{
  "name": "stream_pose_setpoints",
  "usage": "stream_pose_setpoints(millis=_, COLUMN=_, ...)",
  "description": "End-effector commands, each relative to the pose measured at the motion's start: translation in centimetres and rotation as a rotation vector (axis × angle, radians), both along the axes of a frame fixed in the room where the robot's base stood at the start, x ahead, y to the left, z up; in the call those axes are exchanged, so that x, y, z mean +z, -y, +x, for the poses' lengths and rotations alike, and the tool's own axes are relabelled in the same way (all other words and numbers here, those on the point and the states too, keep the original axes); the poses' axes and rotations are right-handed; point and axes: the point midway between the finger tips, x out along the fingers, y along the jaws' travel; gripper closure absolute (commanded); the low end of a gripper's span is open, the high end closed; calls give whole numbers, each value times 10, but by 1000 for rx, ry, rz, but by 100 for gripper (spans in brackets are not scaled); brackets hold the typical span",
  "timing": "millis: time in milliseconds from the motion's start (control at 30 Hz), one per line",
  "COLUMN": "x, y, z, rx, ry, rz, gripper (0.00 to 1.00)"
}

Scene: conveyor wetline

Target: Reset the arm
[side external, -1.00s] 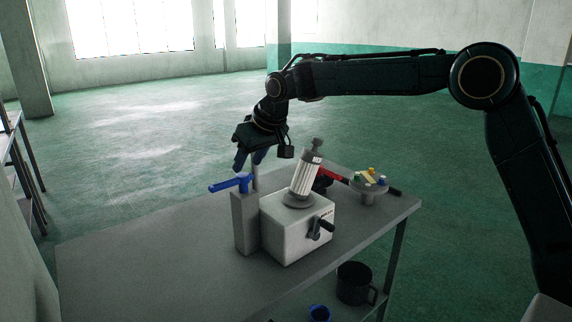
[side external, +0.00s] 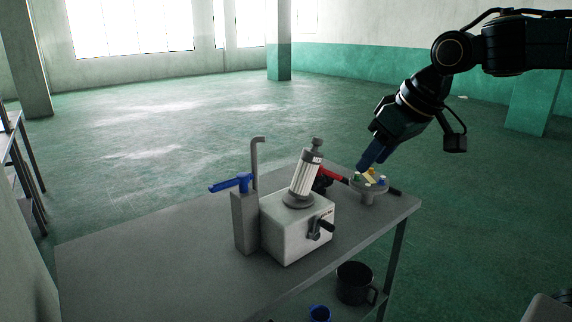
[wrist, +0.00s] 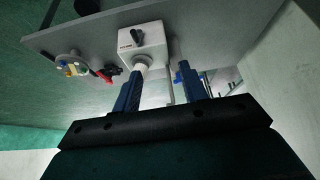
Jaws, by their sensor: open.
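My gripper (side external: 371,157) is above the far right part of the grey table, tilted down to the left. In the side view its fingertips are in front of or close above the small round stand; the depth is hard to tell. In the wrist view my gripper (wrist: 158,82) shows two blue fingers set well apart, with nothing held between them. A white box device (side external: 297,230) with a tilted ribbed cylinder (side external: 306,174) stands on the table, left of my gripper. It also shows beyond the fingers in the wrist view (wrist: 146,42).
A grey post with a blue lever (side external: 231,184) and a hooked pipe (side external: 255,162) stands left of the device. The round stand (side external: 368,190) carries small coloured pieces. A red handle (side external: 333,173) lies between. Dark mug (side external: 355,284) and blue cup (side external: 319,313) sit below. The front left tabletop is clear.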

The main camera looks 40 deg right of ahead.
Motion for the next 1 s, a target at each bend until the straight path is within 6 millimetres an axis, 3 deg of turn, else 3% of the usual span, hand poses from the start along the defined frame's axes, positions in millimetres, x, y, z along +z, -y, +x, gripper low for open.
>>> stream_pose_setpoints(millis=100, x=-5, y=7, z=-35, rx=-10, ry=0, rz=-1, gripper=57)
stream_pose_setpoints(millis=500, x=-46, y=22, z=-136, rx=-39, ry=-13, rz=-6, gripper=57)
stream_pose_setpoints(millis=700, x=-63, y=25, z=-162, rx=-46, ry=-17, rz=-8, gripper=57)
stream_pose_setpoints(millis=1000, x=-68, y=25, z=-168, rx=-49, ry=-19, rz=-8, gripper=57)
